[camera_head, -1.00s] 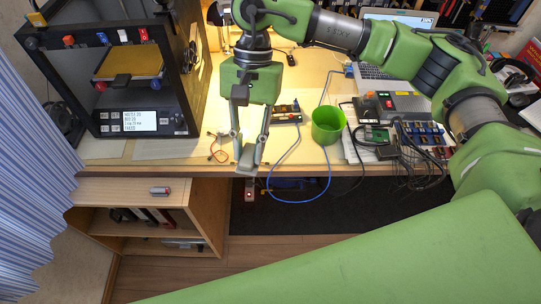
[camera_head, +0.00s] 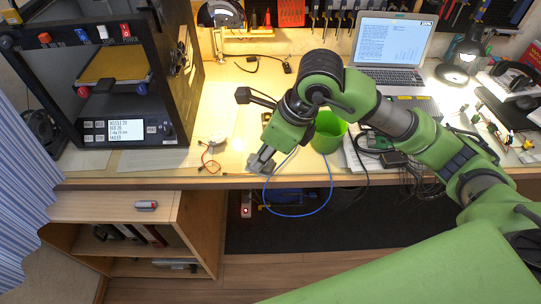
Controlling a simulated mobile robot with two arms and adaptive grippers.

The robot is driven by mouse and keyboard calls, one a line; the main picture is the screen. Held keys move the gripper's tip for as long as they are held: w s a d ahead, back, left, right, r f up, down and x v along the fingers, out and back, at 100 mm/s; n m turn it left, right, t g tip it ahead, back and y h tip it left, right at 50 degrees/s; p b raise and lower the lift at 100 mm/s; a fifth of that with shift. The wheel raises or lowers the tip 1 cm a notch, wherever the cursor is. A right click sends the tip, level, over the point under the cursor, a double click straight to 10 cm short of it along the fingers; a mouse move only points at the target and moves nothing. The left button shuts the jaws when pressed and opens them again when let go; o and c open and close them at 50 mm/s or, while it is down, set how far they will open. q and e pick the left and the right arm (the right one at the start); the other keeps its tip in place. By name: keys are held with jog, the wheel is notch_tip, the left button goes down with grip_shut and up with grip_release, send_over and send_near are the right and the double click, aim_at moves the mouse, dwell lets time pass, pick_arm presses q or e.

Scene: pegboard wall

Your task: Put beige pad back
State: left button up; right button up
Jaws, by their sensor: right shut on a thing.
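My right gripper (camera_head: 266,154) reaches down over the front edge of the wooden desk (camera_head: 225,110), left of the green cup. Its fingers are shut on a small flat piece (camera_head: 261,163), which I take to be the beige pad. It looks greyish in this light, and the fingers partly cover it. I cannot tell whether it touches the desk. My left gripper is not in view.
A black 3D printer (camera_head: 115,95) stands at left. A green cup (camera_head: 328,138) is partly behind my arm. A whitish object (camera_head: 217,143) and red wires (camera_head: 209,164) lie left of the gripper. A laptop (camera_head: 392,50) stands behind.

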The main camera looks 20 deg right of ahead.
jog(key=w+d+f+p, duration=0.1)
jog(key=w+d+f, duration=0.1)
jog(key=w+f, duration=0.1)
jog(key=w+d+f+p, duration=0.1)
jog(key=w+f, duration=0.1)
jog(key=w, duration=0.2)
jog(key=w+d+f+p, duration=0.1)
jog(key=w+d+f, duration=0.1)
jog(key=w+f, duration=0.1)
jog(key=shift+w+d+f, duration=0.2)
jog(key=shift+w, duration=0.2)
jog(key=shift+w+d+f, duration=0.15)
jog(key=shift+w, duration=0.2)
jog(key=shift+w+d+f, duration=0.2)
jog(key=shift+w+f, duration=0.05)
jog(key=shift+f, duration=0.15)
notch_tip(320, 180, down, 3)
jog(key=shift+w+r+p, duration=0.1)
jog(key=shift+p, duration=0.7)
jog(key=shift+f, duration=0.3)
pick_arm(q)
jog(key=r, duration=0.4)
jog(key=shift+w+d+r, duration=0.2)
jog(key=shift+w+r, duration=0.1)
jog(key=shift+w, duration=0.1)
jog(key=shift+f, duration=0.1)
